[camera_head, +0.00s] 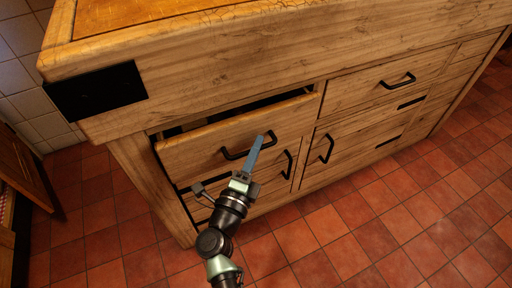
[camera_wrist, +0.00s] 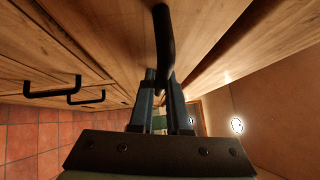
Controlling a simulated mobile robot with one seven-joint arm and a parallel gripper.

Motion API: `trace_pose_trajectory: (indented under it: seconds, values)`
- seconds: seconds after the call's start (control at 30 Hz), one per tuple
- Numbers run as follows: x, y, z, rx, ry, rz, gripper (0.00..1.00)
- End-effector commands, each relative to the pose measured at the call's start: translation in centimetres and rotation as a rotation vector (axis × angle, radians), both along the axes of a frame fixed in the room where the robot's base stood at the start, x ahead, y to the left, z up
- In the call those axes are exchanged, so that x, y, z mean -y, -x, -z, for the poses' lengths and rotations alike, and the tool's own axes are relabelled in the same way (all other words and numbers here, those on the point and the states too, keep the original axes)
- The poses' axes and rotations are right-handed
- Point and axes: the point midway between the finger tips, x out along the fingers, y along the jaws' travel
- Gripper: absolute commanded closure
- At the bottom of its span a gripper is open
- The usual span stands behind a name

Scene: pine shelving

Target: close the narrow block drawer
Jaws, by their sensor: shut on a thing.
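The narrow block drawer (camera_head: 195,149) is the upper left drawer of the wooden block. It stands partly open, with a dark gap above its front. Its black bar handle (camera_head: 233,156) also shows large in the wrist view (camera_wrist: 163,35). My gripper (camera_head: 261,140) is at the right part of this handle, its blue-grey fingers in front of the drawer front. In the wrist view the fingers (camera_wrist: 161,82) are shut on the handle's end portion. The fingers hide part of the handle in the head view.
A closed drawer (camera_head: 370,86) sits to the right, with black-handled fronts (camera_head: 325,148) below. The thick worktop (camera_head: 230,55) overhangs the drawers. A wooden piece of furniture (camera_head: 25,165) stands at the far left. The red tiled floor (camera_head: 400,225) in front is clear.

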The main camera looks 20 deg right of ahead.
Motion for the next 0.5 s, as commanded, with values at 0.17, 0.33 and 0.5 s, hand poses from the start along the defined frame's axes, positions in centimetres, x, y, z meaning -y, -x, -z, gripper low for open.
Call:
trace_pose_trajectory:
  seconds: [0.17, 0.33, 0.5]
  values:
    - [-0.1, 0.0, 0.0, -0.001, 0.0, -0.001, 1.0]
    - [-0.1, -0.2, 0.1, 0.0, 0.0, -0.001, 1.0]
    - [-0.1, -2.2, 0.2, 0.001, 0.0, -0.002, 1.0]
